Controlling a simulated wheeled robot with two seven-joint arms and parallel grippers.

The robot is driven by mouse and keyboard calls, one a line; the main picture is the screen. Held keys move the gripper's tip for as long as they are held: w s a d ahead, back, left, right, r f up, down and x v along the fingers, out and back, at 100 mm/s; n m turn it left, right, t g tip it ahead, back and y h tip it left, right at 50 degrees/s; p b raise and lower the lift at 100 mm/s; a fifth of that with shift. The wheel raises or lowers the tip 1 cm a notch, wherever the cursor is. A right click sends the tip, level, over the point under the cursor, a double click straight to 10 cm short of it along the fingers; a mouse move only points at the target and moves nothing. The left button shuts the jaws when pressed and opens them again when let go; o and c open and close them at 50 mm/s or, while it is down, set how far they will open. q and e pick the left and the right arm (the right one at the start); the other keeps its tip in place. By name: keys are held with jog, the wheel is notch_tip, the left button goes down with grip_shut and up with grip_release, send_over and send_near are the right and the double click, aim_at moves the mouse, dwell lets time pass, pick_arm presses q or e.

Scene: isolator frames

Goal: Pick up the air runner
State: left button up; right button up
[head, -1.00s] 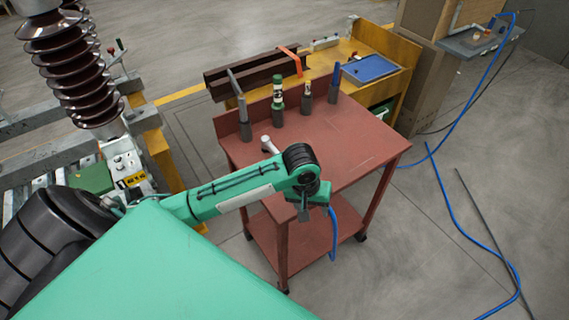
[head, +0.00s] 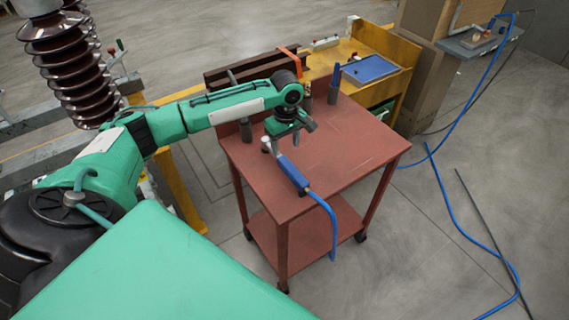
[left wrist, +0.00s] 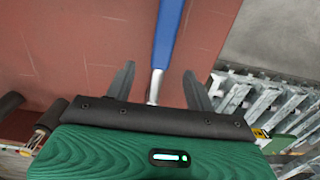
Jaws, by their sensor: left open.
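The air runner (head: 292,172) lies on the red cart top (head: 345,150) near its front left edge. It has a blue handle, a silver head at its left end and a blue hose hanging over the cart's edge. My left gripper (head: 297,136) is above the cart, just beyond the air runner, with its jaws pointing down. In the left wrist view the open fingers (left wrist: 158,68) appear on either side of the silver neck, with the blue handle (left wrist: 168,35) further up. I see no grip on it. My right gripper is not in view.
Upright holders with tools stand along the cart's back, one with a blue tool (head: 336,85); my arm hides others. Behind are a yellow bench (head: 392,50) with a blue tray (head: 370,68) and dark brown beams (head: 240,72). A ribbed brown insulator (head: 75,70) stands at left.

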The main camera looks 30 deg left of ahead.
aim_at(285, 160)
pick_arm(q)
notch_tip(285, 160, down, 9)
jog(key=shift+s+a+p, duration=0.1)
jog(key=shift+a+p, duration=0.05)
jog(key=shift+p, duration=0.5)
jog(key=shift+c, duration=0.4)
jog(key=shift+r, duration=0.1)
grip_shut()
